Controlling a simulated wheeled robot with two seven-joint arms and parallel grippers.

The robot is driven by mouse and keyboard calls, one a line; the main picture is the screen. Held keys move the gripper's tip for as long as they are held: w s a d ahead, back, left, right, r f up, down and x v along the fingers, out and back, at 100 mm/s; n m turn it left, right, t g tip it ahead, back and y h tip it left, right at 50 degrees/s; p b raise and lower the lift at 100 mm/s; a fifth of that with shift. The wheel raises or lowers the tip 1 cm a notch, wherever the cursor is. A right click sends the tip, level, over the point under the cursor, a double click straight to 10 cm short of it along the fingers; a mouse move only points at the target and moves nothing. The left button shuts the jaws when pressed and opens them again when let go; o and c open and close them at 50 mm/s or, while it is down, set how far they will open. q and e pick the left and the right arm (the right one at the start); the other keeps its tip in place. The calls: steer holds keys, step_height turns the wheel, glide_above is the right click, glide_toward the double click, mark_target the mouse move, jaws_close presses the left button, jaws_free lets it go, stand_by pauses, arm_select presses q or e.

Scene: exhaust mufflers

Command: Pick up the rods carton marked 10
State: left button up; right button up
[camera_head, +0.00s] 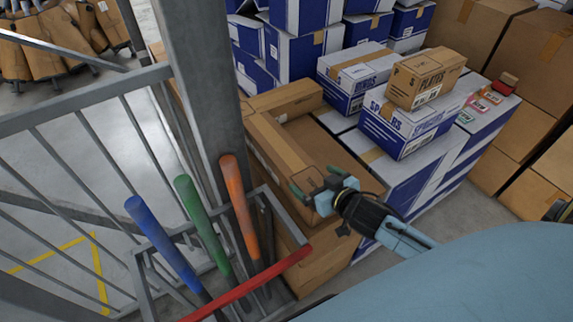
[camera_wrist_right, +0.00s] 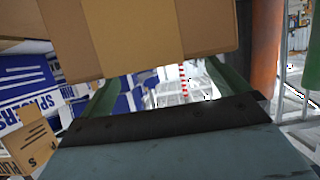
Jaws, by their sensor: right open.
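Long brown cartons (camera_head: 285,150) lie at the middle of the head view, behind and left of my right gripper. I cannot read a "rods" label or a 10 on any of them. My right gripper (camera_head: 313,180) is open and empty, close to the near end of these cartons; whether it touches them I cannot tell. In the right wrist view a large plain brown carton (camera_wrist_right: 150,35) fills the top, in front of the open green fingers (camera_wrist_right: 160,82). My left gripper is not in view.
A small brown plates carton (camera_head: 425,78) sits on blue-and-white cartons (camera_head: 408,130) to the right. A grey post (camera_head: 205,80) and railing (camera_head: 80,120) stand at left. Blue, green and orange-handled bats (camera_head: 237,200) and a red bar (camera_head: 250,283) are in front.

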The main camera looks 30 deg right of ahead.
mark_target(298, 166)
steer(key=x, duration=0.3)
steer(key=b+x, duration=0.1)
steer(key=x, duration=0.1)
steer(key=shift+w+r, duration=0.2)
steer(key=shift+w+a+f, duration=0.1)
steer(key=shift+w+f, duration=0.05)
steer(key=shift+w, duration=0.25)
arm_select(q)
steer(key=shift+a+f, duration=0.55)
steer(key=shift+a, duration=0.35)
arm_select(e)
steer(key=shift+c, duration=0.4)
steer(key=c, duration=1.2)
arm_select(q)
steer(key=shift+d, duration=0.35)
arm_select(e)
steer(key=shift+w, duration=0.1)
steer(key=shift+c, duration=0.6)
steer(key=shift+r, duration=0.2)
